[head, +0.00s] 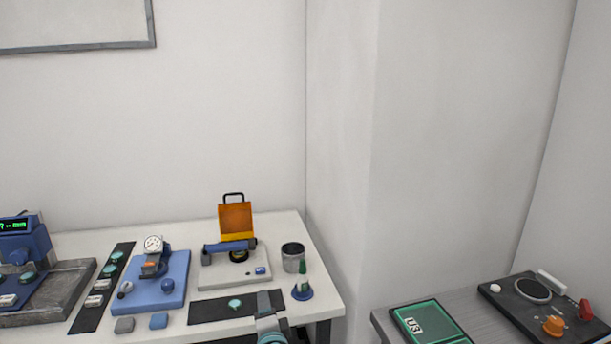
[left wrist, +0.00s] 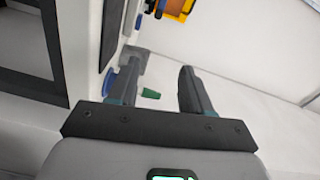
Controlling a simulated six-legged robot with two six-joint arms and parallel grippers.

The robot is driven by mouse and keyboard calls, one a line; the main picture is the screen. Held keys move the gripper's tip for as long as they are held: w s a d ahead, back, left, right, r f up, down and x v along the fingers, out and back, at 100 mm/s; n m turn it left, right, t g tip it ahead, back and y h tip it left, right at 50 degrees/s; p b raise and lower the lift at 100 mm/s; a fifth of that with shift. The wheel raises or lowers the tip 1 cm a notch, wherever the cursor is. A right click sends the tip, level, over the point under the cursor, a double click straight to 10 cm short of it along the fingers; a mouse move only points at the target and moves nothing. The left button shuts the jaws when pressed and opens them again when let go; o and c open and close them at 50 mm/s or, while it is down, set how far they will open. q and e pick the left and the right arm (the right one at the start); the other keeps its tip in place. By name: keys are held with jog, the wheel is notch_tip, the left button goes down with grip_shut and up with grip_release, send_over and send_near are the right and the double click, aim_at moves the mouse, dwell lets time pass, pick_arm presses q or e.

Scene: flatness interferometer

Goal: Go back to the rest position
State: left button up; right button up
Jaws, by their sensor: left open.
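My left gripper (head: 268,318) shows at the bottom of the head view, over the front right of the table, by the right end of a dark mat (head: 215,309). In the left wrist view its two fingers (left wrist: 160,80) are apart with nothing held between them. A green tip (left wrist: 150,94) shows beyond the gap between the fingers, not touched as far as I can tell. My right gripper is in neither view.
The white table (head: 322,292) holds an orange-lidded instrument (head: 235,218), a blue dial gauge stand (head: 172,296), a grey cup (head: 293,258) and a green-tipped bottle on a blue base (head: 302,292).

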pick_arm(q)
jog(key=s+a+f+n+g+h, duration=0.2)
jog(key=s+f+n+g+h, duration=0.5)
jog(key=s+f, duration=1.3)
jog(key=s+f+n+g, duration=0.1)
jog(key=s+n+g, duration=0.2)
jog(key=s, duration=0.4)
jog(key=s+f+n+g, duration=0.2)
jog(key=s+g, duration=0.1)
jog(key=s, duration=0.5)
jog(key=s+f+n+g+h, duration=0.1)
jog(key=s+f+n+g, duration=0.1)
jog(key=s, duration=0.5)
jog(key=shift+s+f+n+g, duration=0.3)
jog(key=shift+n+g, duration=0.5)
jog(key=shift+g, duration=0.2)
jog(key=shift+a, duration=0.1)
jog(key=shift+c, duration=0.6)
jog(key=shift+w, duration=0.1)
